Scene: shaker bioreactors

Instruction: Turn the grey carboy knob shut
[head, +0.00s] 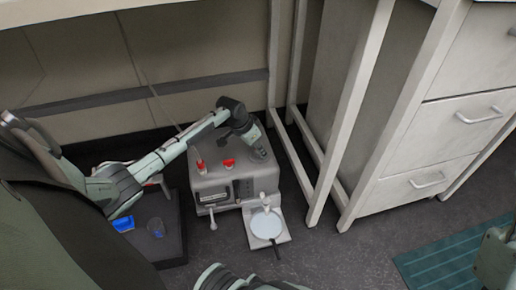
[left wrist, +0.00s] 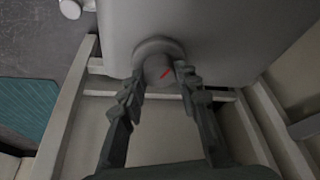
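In the head view my left gripper (head: 257,146) reaches down over the back right of the grey unit (head: 215,180) on the floor. The knob cannot be made out there.
Red knobs (head: 228,163) stand on top of the unit, with a lever at its front. A round pale plate (head: 266,225) lies in front. A dark platform (head: 170,245) with a blue item is at left. White frame legs (head: 330,170) and drawers (head: 430,185) stand close on the right.

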